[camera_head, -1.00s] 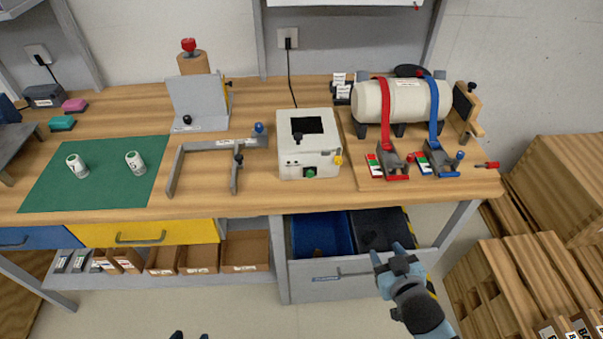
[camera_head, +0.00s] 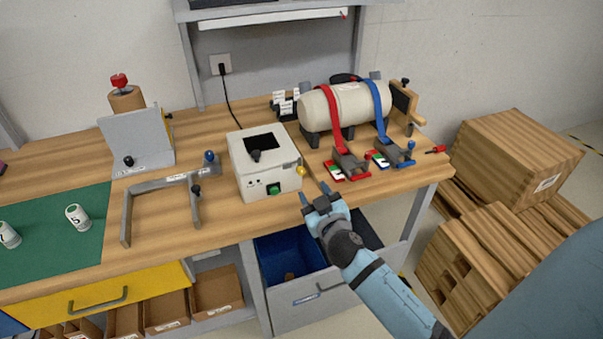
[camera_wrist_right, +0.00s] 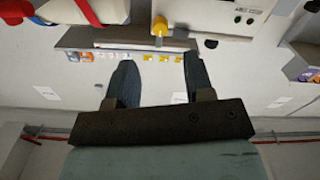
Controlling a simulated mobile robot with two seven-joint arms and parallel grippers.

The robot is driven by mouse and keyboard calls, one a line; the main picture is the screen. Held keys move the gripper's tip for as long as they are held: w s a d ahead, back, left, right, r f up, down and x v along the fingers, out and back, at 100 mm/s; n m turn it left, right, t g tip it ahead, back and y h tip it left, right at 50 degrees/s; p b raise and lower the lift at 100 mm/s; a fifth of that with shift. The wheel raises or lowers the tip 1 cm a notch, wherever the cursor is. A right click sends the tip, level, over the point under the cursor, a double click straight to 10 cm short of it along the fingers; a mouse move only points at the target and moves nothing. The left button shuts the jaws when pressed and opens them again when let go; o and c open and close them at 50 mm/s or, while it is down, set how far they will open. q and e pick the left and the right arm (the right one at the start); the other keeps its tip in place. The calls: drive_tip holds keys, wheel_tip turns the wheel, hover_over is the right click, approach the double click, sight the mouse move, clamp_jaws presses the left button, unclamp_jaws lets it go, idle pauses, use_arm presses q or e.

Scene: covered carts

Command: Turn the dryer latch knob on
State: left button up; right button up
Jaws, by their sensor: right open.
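The dryer appears to be the white box (camera_head: 236,152) with a dark top window, standing near the bench's front edge in the head view. Its yellow latch knob (camera_head: 300,171) sticks out at the right side of its front. In the right wrist view the yellow knob (camera_wrist_right: 160,27) shows at the top centre, beyond the fingertips. My right gripper (camera_head: 315,192) is open and empty at the bench's front edge, just below and right of the knob and apart from it. The gripper also shows in the wrist view (camera_wrist_right: 158,65), fingers spread. My left gripper is out of view.
A green button (camera_head: 274,190) sits on the box front. Right of it are red and blue strap clamps (camera_head: 348,165) and a cream cylinder (camera_head: 345,104). A grey bracket (camera_head: 127,214) lies to the left. An open drawer (camera_head: 310,288) is below the bench edge.

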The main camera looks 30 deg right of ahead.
sight(301, 173)
drive_tip(key=p+x, duration=0.1)
drive_tip(key=x, duration=0.6)
drive_tip(key=shift+w, duration=0.3)
clamp_jaws()
drive_tip(key=shift+n, duration=0.4)
drive_tip(key=n, duration=0.3)
drive_tip(key=shift+n, duration=0.3)
drive_tip(key=n, duration=0.5)
drive_tip(key=shift+p, duration=0.4)
drive_tip(key=shift+n, duration=0.4)
